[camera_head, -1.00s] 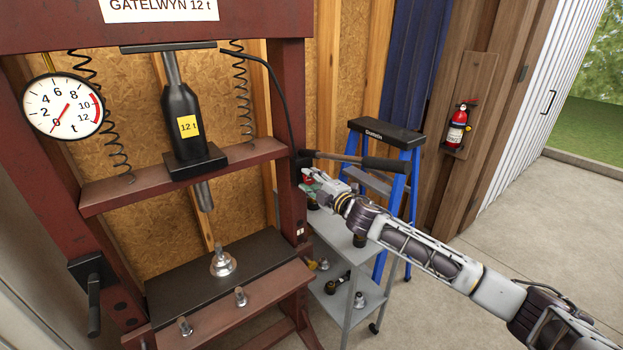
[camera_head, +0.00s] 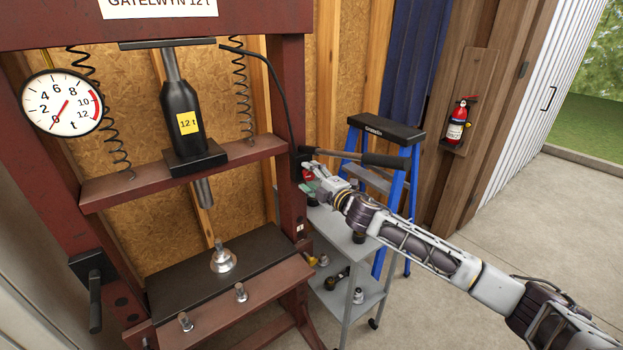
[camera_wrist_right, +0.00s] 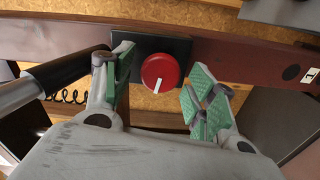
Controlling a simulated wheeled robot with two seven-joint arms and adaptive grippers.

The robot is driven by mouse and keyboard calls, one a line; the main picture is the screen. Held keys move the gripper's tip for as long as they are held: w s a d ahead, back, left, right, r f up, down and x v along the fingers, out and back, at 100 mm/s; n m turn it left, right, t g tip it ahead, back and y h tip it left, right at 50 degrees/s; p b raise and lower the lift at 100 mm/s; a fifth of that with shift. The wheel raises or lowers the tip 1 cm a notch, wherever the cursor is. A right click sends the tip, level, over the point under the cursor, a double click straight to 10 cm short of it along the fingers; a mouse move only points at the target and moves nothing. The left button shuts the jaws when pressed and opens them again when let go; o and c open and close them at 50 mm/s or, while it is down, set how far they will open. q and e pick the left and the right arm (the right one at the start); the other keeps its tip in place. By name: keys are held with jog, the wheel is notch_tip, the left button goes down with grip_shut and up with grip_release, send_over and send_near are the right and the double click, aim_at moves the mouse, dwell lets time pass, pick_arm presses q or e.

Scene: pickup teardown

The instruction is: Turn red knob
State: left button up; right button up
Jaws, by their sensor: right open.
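The red knob (camera_wrist_right: 161,73) is round, with a white pointer line aimed almost straight down. It sits on a black plate (camera_wrist_right: 182,48) on the dark red press frame. In the head view only a little of the knob (camera_head: 307,175) shows, on the right post of the press. My right gripper (camera_head: 312,182) is open at the knob. In the right wrist view its green-padded fingers (camera_wrist_right: 162,72) stand left and right of the knob, with gaps showing on both sides. The left gripper is out of view.
A black-gripped pump handle (camera_head: 383,160) sticks out just above my right gripper and shows at the left of the wrist view. A grey cart (camera_head: 335,235) stands below, with a blue stepladder (camera_head: 414,190) behind. The gauge (camera_head: 62,104) hangs at left.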

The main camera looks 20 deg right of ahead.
jog(key=v, duration=1.2)
dwell(1.1)
dwell(0.5)
